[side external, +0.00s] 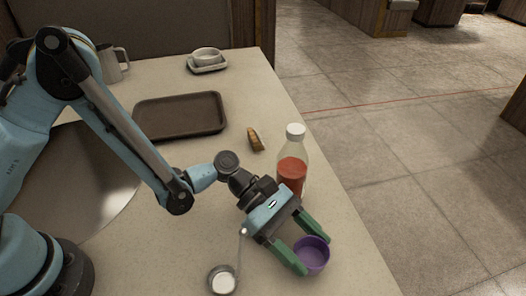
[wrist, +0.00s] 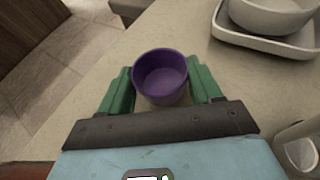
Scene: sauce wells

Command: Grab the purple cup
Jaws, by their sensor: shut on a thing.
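The purple cup (side external: 311,255) is an open, empty-looking round cup near the right edge of the table in the side view. My gripper (side external: 314,254) has its two green fingers on opposite sides of the cup and is shut on it. In the wrist view the purple cup (wrist: 161,75) sits between the green fingers of my gripper (wrist: 161,80), with its opening facing the camera. Whether the cup's base touches the table cannot be told.
A bottle of red sauce (side external: 292,165) stands close behind my gripper. A small metal cup with white contents (side external: 222,280) is to its left. A brown tray (side external: 180,134), a brown crusty piece (side external: 254,139), a bowl on a dish (side external: 207,69) and a pitcher (side external: 111,70) lie farther back.

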